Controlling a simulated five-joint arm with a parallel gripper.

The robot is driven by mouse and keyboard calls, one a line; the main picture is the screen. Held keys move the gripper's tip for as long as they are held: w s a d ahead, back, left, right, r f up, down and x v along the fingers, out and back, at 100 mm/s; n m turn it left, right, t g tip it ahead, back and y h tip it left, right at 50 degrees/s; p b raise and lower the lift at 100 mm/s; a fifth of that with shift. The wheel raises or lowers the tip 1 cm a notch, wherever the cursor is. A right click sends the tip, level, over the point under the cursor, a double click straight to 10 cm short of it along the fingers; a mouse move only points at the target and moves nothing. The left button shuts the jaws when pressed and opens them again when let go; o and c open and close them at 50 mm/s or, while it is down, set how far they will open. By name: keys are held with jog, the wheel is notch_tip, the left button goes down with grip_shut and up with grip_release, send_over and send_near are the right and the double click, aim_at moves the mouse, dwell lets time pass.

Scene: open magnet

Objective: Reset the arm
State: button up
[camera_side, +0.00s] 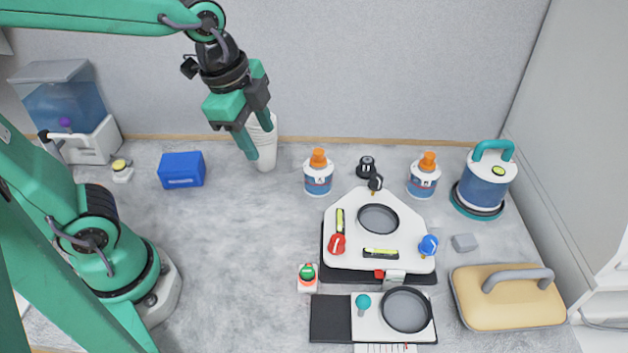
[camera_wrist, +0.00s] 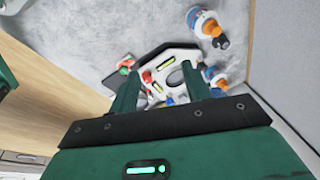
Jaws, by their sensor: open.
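My gripper (camera_side: 258,144) hangs from the raised arm at the upper left of the side view. Its green fingers point down and stand apart, with nothing seen between them. In the side view one finger overlaps a white cup-like stack (camera_side: 266,155) by the back wall; I cannot tell if they touch. In the wrist view my gripper (camera_wrist: 166,92) shows two green fingers spread, with the white plate (camera_wrist: 185,50) farther off beyond them.
A white plate (camera_side: 345,255) with a round opening stands right of centre, with bottles (camera_side: 318,180) and (camera_side: 423,182) behind. A blue box (camera_side: 181,170), a blue canister (camera_side: 485,185) and a tan pad (camera_side: 505,305) stand around.

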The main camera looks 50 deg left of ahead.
jog(key=s+a+n+t, duration=0.2)
jog(key=s+a+n, duration=0.3)
jog(key=n, duration=0.7)
jog(key=shift+s+a+r+y, duration=0.3)
jog(key=shift+r, duration=0.15)
